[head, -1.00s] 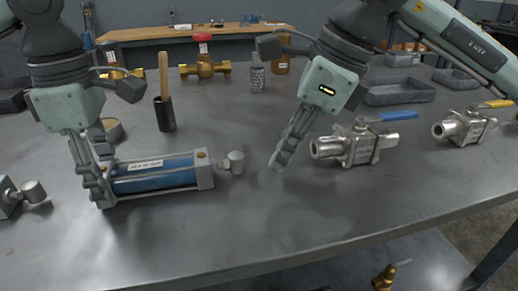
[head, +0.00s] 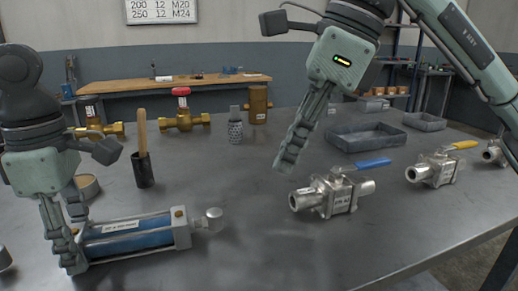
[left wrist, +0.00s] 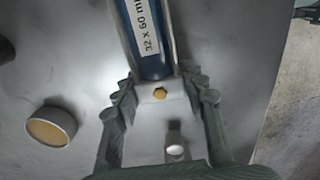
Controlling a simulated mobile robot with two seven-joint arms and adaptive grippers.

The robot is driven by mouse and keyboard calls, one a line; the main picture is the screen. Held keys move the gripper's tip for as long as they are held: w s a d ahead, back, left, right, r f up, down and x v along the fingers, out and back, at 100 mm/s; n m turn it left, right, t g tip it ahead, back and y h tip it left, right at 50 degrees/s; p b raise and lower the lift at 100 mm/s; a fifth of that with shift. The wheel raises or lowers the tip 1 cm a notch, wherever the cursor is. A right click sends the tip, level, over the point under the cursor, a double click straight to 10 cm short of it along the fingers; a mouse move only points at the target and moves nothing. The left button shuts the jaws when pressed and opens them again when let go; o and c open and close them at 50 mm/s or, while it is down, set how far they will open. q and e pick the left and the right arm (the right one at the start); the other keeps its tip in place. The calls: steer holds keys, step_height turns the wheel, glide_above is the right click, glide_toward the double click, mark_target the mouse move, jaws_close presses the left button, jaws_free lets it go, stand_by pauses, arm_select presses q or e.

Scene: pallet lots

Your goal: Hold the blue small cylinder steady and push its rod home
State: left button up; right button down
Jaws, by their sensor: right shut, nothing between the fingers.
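The blue small cylinder (head: 130,242) lies on the metal table at the lower left, with a white label that reads "32 x 60 mm" in the left wrist view (left wrist: 152,40). Its short rod with a round metal end (head: 213,219) sticks out to the right. My left gripper (head: 76,240) has its fingers on both sides of the cylinder's left end block; the left wrist view shows this block (left wrist: 160,93) between the fingers. My right gripper (head: 285,165) is shut and empty, above the table to the right of and higher than the rod end, apart from it.
A ball valve with a blue handle (head: 335,193) stands right of the rod end, and one with a yellow handle (head: 436,168) farther right. A black cup with a wooden handle (head: 144,170), brass valves (head: 183,118) and grey trays (head: 365,138) stand behind. The table around the rod end is clear.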

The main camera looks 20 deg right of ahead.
arm_select(q)
steer(key=o, duration=0.5)
steer(key=shift+r, duration=0.15)
